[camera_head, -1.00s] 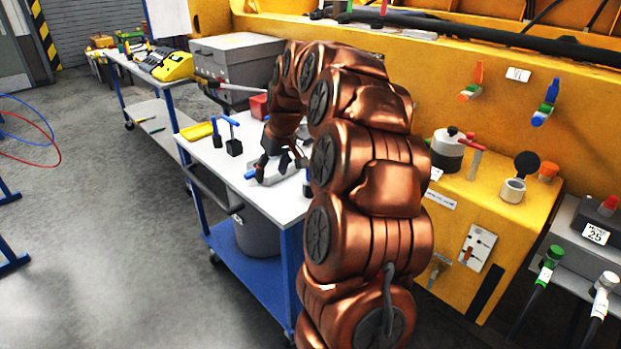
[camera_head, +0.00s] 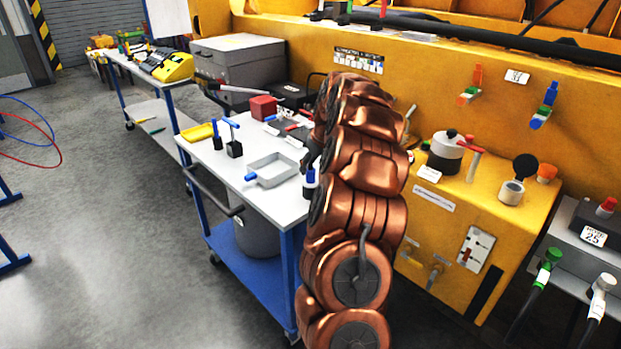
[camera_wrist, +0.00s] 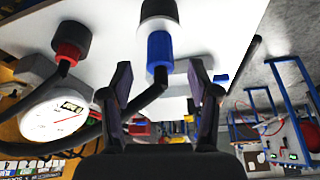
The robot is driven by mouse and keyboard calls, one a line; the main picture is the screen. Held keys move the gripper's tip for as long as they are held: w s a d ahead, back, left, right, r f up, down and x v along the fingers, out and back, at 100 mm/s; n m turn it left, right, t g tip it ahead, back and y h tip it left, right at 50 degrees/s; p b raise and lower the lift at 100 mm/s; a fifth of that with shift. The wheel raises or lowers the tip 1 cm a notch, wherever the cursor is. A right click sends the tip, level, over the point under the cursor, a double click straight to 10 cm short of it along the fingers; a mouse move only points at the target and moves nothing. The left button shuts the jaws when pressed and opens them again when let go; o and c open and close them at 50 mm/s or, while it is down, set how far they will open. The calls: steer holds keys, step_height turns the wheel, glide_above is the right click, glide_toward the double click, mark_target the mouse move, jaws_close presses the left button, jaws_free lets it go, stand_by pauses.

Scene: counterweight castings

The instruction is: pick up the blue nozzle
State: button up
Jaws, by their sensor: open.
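The blue nozzle (camera_wrist: 159,52) shows in the wrist view as a blue collar with a black end above it and a dark bent piece below it. It lies ahead of my gripper (camera_wrist: 160,75), between the lines of the two spread fingers. The fingers are open, and I see no contact with the nozzle. In the head view a blue and black piece (camera_head: 310,181), which looks like the same nozzle, stands at the right edge of the white table top. My gripper (camera_head: 311,155) is just above it there, mostly hidden by my arm.
A grey tray (camera_head: 293,161) with a blue handle lies left of the nozzle. Black blocks with blue tops (camera_head: 234,147), a yellow tray (camera_head: 197,132) and a red box (camera_head: 263,107) are farther back. A red-collared black fitting (camera_wrist: 70,46) and a round gauge (camera_wrist: 55,118) are left in the wrist view.

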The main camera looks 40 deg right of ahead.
mark_target(312, 169)
steer(key=p+x, duration=0.1)
steer(key=x, duration=0.3)
steer(key=shift+c, duration=0.3)
steer(key=shift+w, duration=0.1)
jaws_close()
